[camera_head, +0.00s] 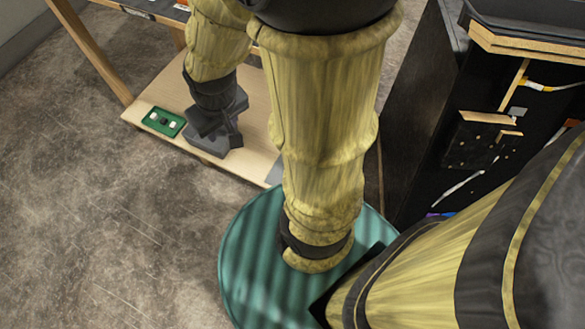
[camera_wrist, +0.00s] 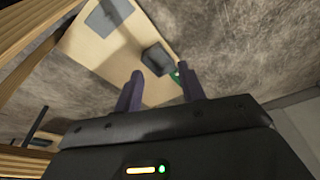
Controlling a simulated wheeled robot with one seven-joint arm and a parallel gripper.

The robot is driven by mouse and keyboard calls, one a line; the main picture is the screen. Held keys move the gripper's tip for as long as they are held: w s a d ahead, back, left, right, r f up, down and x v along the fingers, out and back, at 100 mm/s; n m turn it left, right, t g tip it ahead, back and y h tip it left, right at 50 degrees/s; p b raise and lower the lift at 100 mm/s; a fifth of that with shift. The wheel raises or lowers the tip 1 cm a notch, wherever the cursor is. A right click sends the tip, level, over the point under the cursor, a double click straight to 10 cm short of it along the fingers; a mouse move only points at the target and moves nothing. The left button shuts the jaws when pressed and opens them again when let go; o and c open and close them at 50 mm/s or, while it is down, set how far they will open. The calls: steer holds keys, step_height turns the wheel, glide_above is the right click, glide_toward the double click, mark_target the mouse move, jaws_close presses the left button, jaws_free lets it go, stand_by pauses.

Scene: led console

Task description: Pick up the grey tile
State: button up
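A flat grey tile lies on the light wooden board. It shows in the wrist view (camera_wrist: 108,17) near the top, and in the head view a grey-blue piece of it (camera_head: 274,172) seems to show at the board's right end, partly hidden by my arm. My gripper (camera_wrist: 161,70) is open and empty, its two dark fingers apart. In the head view my gripper (camera_head: 222,122) is above the board, to the left of the tile and apart from it.
A dark grey block (camera_wrist: 157,60) stands on the board between tile and green tray; it also shows below my gripper (camera_head: 207,145). The green tray (camera_head: 163,121) holds small white and dark pieces. A wooden leg (camera_head: 95,55) rises at the left. A dark cabinet (camera_head: 425,110) stands right.

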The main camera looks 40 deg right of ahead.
steer(key=w+d+f+n+h+b, duration=0.1)
steer(key=w+d+f+n+b, duration=0.1)
steer(key=w+d+f+n, duration=0.45)
steer(key=w+d+f+n+h+b, duration=0.15)
steer(key=d+f, duration=0.25)
steer(key=f, duration=0.5)
steer(key=w+d+f+n+b, duration=0.2)
steer(key=w+d+f+n, duration=0.3)
steer(key=f, duration=0.3)
steer(key=s+d+f+n, duration=0.2)
steer(key=f+n, duration=0.1)
steer(key=f, duration=0.2)
steer(key=s+d+f+n+g+y, duration=0.1)
steer(key=s+d+f+n, duration=0.1)
steer(key=f, duration=0.3)
steer(key=s+d+f+n+g, duration=0.1)
steer(key=s+d+f+n, duration=0.2)
steer(key=d+f+n, duration=0.1)
steer(key=shift+d+f+n, duration=0.15)
steer(key=shift+f+n, duration=0.15)
steer(key=shift+f, duration=0.35)
steer(key=shift+f, duration=0.1)
